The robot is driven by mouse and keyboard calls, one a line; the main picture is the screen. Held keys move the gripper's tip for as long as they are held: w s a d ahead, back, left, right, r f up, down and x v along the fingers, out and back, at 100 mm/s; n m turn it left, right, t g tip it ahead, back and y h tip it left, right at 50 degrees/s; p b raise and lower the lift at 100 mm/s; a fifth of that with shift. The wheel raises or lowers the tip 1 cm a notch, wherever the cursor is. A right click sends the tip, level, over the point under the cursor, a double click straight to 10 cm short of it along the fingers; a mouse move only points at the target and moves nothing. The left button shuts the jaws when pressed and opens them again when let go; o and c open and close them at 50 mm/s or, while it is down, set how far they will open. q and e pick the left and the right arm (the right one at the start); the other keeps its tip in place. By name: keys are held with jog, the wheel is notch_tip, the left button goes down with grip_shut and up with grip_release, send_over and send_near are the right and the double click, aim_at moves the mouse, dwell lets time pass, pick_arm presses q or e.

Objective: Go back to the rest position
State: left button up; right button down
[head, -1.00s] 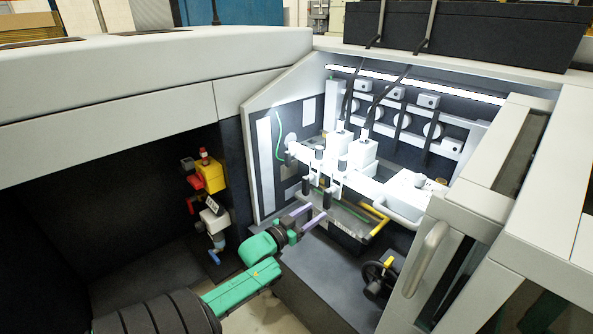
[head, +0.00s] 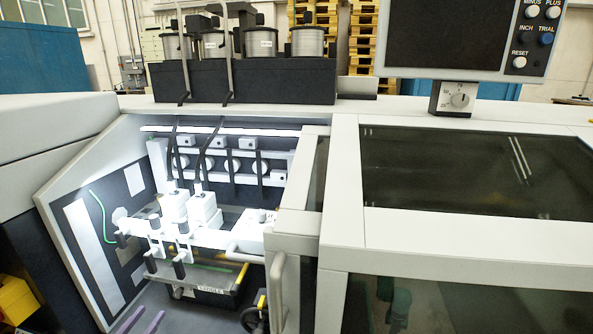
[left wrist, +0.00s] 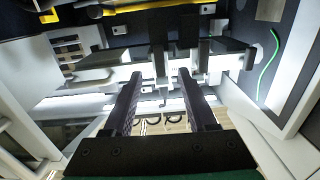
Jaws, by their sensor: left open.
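My left gripper (head: 142,320) shows only as two purple fingers at the bottom edge of the head view. The fingers are apart, with nothing between them. They are in front of the lit stitching bay and below its stitching unit (head: 190,208), apart from it. In the left wrist view my left gripper (left wrist: 160,75) has both dark fingers spread and empty, pointing towards the bay's bars and brackets. My right gripper is not in view.
The bay has a slanted white left wall (head: 85,180). An open door with a pale handle (head: 277,285) stands to its right. A glazed cover (head: 450,170) and a control panel (head: 540,35) lie further right. Wire spools (head: 307,42) stand above.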

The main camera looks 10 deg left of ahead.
pick_arm(q)
jog(key=s+d+f+g+p, duration=0.1)
jog(key=s+f+g+p, duration=0.2)
jog(key=f, duration=0.4)
jog(key=s+d+f+g+y+p, duration=0.1)
jog(key=s+d+f+g, duration=0.15)
jog(key=s+f, duration=0.4)
jog(key=s+f+g+p, duration=0.2)
jog(key=f+g, duration=0.1)
jog(key=f, duration=0.6)
jog(key=s+d+f+m+g+p, duration=0.1)
jog(key=s+d+f+g+p, duration=0.1)
jog(key=s+d+f+g, duration=0.2)
jog(key=s+d+f+m+g+h+p, duration=0.1)
jog(key=s+d+f+g, duration=0.3)
jog(key=s, duration=1.2)
jog(key=d+f+p, duration=0.1)
jog(key=d+f, duration=0.2)
jog(key=d, duration=0.3)
jog(key=shift+d+m+h, duration=0.3)
jog(key=shift+d+m, duration=0.05)
jog(key=shift+m, duration=0.05)
jog(key=shift+r, duration=0.1)
